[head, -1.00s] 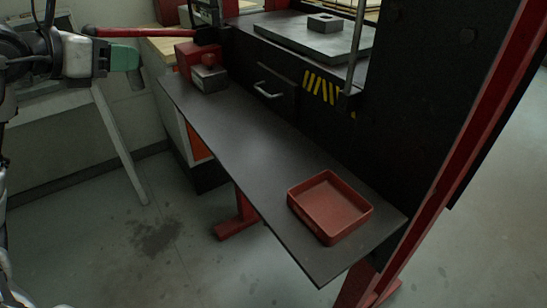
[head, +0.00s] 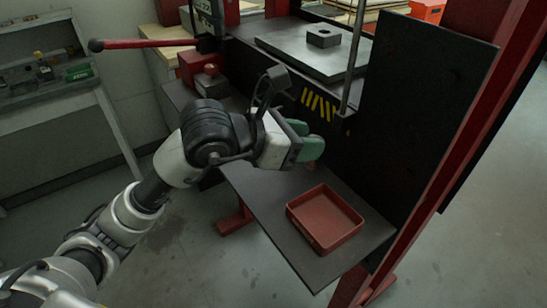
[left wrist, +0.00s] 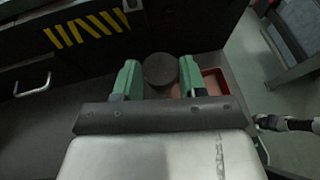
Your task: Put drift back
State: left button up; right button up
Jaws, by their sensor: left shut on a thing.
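My left gripper (head: 316,146), with green fingers, is above the dark shelf, up and left of the red tray in the head view. It also shows in the left wrist view (left wrist: 160,88), its fingers shut on a dark, round-ended piece, which I take to be the drift (left wrist: 160,68). The red square tray (head: 325,220) sits on the right end of the shelf and looks empty. Part of it shows behind the right finger in the left wrist view (left wrist: 213,82). My right gripper is out of view.
The dark shelf (head: 265,200) is bare around the tray. A black upright plate (head: 420,110) and red frame post (head: 455,170) stand right of it. A red pump unit (head: 198,64) with a long red lever (head: 145,44) is at the shelf's far left end.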

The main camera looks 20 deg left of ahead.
pick_arm(q)
jog(key=w+a+f, duration=0.1)
jog(key=a+f, duration=0.1)
jog(key=w+a+f+p, duration=0.1)
jog(key=a+f, duration=0.1)
jog(key=f, duration=0.1)
jog(key=w+a+f, duration=0.2)
jog(key=a+f, duration=0.1)
jog(key=shift+w+a+f, duration=0.1)
jog(key=shift+f, duration=0.3)
jog(key=shift+f, duration=0.2)
jog(key=o, duration=1.1)
